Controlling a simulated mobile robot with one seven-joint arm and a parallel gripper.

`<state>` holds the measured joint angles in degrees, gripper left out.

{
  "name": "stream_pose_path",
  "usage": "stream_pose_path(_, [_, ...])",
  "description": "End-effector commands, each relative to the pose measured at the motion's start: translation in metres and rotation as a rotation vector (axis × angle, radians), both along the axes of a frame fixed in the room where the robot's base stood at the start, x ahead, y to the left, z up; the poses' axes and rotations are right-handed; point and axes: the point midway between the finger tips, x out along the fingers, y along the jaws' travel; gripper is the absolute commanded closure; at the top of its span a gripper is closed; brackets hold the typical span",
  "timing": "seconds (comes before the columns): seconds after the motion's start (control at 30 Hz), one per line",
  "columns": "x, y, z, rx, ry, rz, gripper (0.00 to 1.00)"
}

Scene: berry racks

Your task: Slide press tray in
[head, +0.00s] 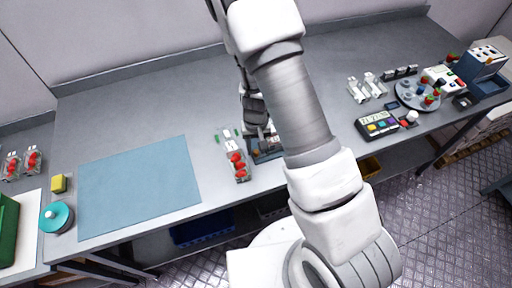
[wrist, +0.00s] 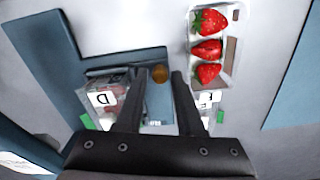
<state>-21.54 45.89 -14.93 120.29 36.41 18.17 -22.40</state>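In the wrist view the press is a blue-grey body (wrist: 45,45) with an L-shaped outline at the left and top. A tray holding a clear box marked D (wrist: 100,98) with dark red contents sits at its lower side. A round brown-gold knob (wrist: 160,74) shows between the fingertips of my gripper (wrist: 158,72). The fingers are apart, with visible gaps on both sides of the knob. In the head view the press (head: 266,153) is partly hidden behind my arm, with my gripper (head: 258,132) over it.
A clear punnet with strawberries (head: 238,166) stands just left of the press; it also shows in the wrist view (wrist: 208,48). A blue mat (head: 138,185) lies further left. The bench behind is clear.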

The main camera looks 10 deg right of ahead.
Motion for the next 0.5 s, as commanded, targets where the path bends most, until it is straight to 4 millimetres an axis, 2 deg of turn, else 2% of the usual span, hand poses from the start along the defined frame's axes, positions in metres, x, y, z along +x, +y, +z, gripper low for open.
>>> stream_pose_path(0.27, [0.0001, 0.0, -0.0017, 0.0, 0.0, -0.001, 0.63])
stream_pose_path(0.5, [0.0001, 0.0, -0.0015, 0.0, 0.0, 0.0, 1.0])
